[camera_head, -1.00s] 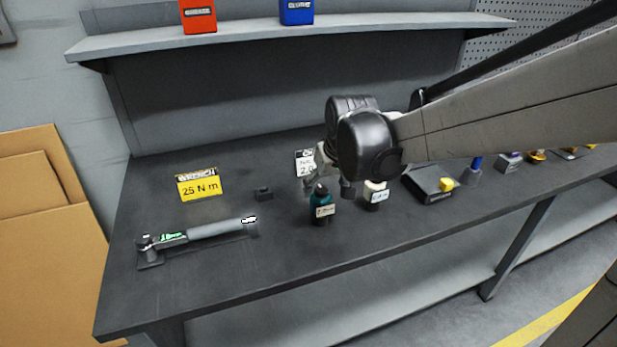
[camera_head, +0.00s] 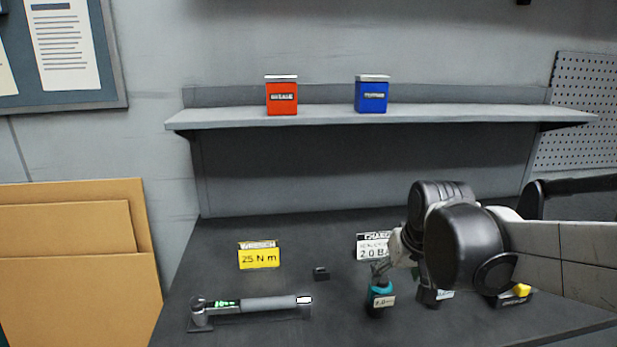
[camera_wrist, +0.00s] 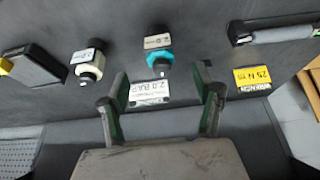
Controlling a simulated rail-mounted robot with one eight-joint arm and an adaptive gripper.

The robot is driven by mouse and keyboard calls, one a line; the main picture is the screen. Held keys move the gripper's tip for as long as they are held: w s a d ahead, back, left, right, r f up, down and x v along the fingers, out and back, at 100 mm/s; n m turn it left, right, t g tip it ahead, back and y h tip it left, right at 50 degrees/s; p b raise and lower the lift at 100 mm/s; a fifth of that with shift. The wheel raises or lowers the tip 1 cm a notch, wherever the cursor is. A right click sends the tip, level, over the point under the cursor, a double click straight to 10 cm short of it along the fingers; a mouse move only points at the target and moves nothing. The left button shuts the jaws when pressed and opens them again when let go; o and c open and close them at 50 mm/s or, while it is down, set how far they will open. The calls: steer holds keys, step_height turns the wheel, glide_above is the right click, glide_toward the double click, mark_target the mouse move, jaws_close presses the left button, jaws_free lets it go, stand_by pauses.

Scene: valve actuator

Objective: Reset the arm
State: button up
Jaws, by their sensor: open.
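My gripper (camera_head: 382,268) is at the end of my arm, low over the bench and just above a teal-topped device (camera_head: 380,298) in the head view. In the wrist view my gripper (camera_wrist: 158,85) has its two fingers spread wide with nothing between them. The teal device (camera_wrist: 159,60) stands beyond the fingertips, apart from them. A "2.0 BAR" card (camera_wrist: 149,90) shows between the fingers, farther back. In the head view my wrist partly hides the gripper.
A white-topped device (camera_wrist: 89,65) and a dark box (camera_wrist: 33,67) stand beside the teal one. A wrench (camera_head: 250,305), a yellow "25 N m" card (camera_head: 259,258) and a small black block (camera_head: 321,273) lie left. A shelf (camera_head: 330,115) holds red (camera_head: 282,97) and blue (camera_head: 372,95) tins.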

steer(key=s+t, duration=0.2)
steer(key=s, duration=1.4)
steer(key=shift+r+m, duration=0.4)
steer(key=shift+r, duration=0.05)
steer(key=shift+a, duration=0.1)
